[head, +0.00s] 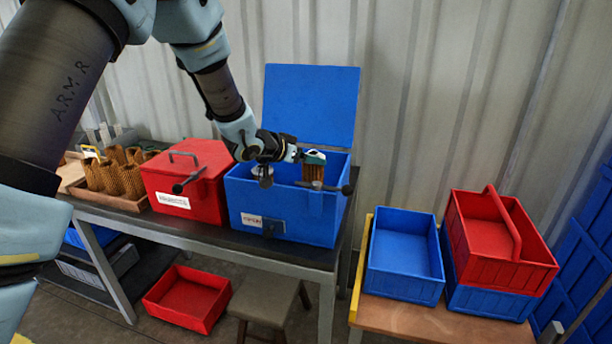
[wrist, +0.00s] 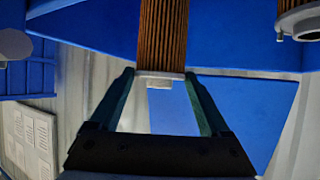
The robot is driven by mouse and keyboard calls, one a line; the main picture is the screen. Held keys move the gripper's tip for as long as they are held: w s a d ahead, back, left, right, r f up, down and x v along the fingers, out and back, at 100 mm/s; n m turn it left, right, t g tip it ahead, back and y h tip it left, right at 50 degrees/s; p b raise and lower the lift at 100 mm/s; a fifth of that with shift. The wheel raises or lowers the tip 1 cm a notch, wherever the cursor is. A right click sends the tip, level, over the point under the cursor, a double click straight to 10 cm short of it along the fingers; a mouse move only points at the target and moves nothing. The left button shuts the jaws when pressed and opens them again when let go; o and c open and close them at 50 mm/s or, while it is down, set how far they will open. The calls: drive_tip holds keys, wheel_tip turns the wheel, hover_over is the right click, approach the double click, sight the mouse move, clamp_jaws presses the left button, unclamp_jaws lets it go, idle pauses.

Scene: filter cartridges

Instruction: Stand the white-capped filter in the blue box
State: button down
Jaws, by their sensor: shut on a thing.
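The blue box (head: 285,222) stands on the dark table with its lid (head: 311,105) raised at the back. My gripper (head: 314,157) is over the right part of its opening, shut on a brown pleated filter (head: 313,172). The filter looks upright, its lower part hidden behind the box's front wall. In the wrist view the filter (wrist: 162,35) shows between blue surfaces, with its white cap (wrist: 160,77) between the two teal fingers of my gripper (wrist: 160,85). Whether the filter's lower end touches the box floor cannot be seen.
A grey round part (head: 262,172) shows at the box's left inside, beside the filter. A closed red box (head: 190,175) stands to the left, then a tray (head: 128,203) of several filters. Open blue (head: 405,250) and red (head: 500,240) bins stand on the right-hand bench.

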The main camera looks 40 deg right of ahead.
sight(306, 175)
wheel_tip(306, 175, down, 4)
drive_tip(key=shift+f+p, duration=0.1)
drive_tip(key=shift+p, duration=0.4)
drive_tip(key=shift+f, duration=0.15)
drive_tip(key=shift+f+b, duration=0.4)
drive_tip(key=shift+f, duration=0.15)
unclamp_jaws()
